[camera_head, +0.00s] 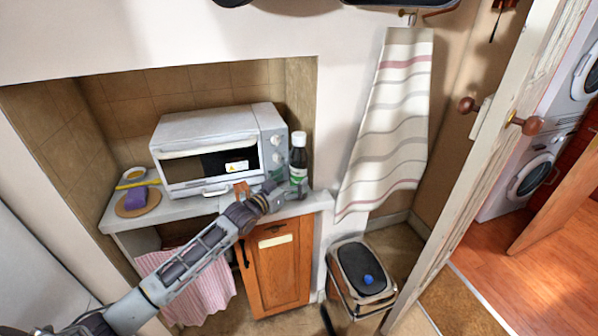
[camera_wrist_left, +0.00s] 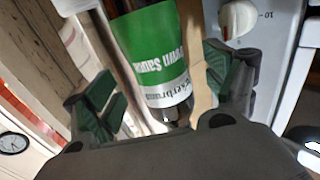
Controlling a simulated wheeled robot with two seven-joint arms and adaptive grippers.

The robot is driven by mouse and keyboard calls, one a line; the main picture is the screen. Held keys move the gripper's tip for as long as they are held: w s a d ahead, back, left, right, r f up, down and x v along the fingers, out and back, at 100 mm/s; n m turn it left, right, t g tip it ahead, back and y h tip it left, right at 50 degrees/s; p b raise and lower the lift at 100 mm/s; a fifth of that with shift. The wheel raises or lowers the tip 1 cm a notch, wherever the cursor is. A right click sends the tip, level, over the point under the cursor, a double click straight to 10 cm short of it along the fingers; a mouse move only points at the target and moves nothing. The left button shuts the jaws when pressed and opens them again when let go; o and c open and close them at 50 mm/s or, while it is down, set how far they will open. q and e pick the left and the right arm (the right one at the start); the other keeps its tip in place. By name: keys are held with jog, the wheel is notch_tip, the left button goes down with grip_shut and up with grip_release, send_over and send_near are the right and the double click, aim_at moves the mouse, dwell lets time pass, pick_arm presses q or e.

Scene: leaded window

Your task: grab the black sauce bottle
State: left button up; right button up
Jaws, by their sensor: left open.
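The black sauce bottle (camera_head: 299,158) stands upright at the right end of the counter, beside the toaster oven. It has a white cap, a dark body and a green and white label. My left gripper (camera_head: 283,188) is at the bottle's lower left side in the head view. In the left wrist view the bottle (camera_wrist_left: 155,50) appears upside down, its label between the two open fingers of my left gripper (camera_wrist_left: 163,92). There are gaps beside the label, and I cannot tell whether either finger touches it. My right gripper is not in view.
The toaster oven (camera_head: 218,150) stands just left of the bottle; its knob (camera_wrist_left: 238,18) shows close to one finger. A purple sponge (camera_head: 136,197) lies on a round board at the counter's left. A striped towel (camera_head: 391,120) hangs to the right, above a bin (camera_head: 361,268).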

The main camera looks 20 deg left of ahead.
aim_at(293, 177)
pick_arm(q)
jog(key=shift+w+d+r, duration=0.2)
jog(key=shift+w+d, duration=0.05)
jog(key=shift+w, duration=0.35)
jog(key=shift+w+d, duration=0.1)
jog(key=shift+w, duration=0.2)
jog(key=shift+w+d+r, duration=0.1)
jog(key=shift+w+d, duration=0.1)
jog(key=shift+w, duration=0.35)
jog(key=shift+w+d, duration=0.2)
jog(key=shift+w, duration=0.3)
jog(key=shift+w+d, duration=0.1)
jog(key=shift+w, duration=0.1)
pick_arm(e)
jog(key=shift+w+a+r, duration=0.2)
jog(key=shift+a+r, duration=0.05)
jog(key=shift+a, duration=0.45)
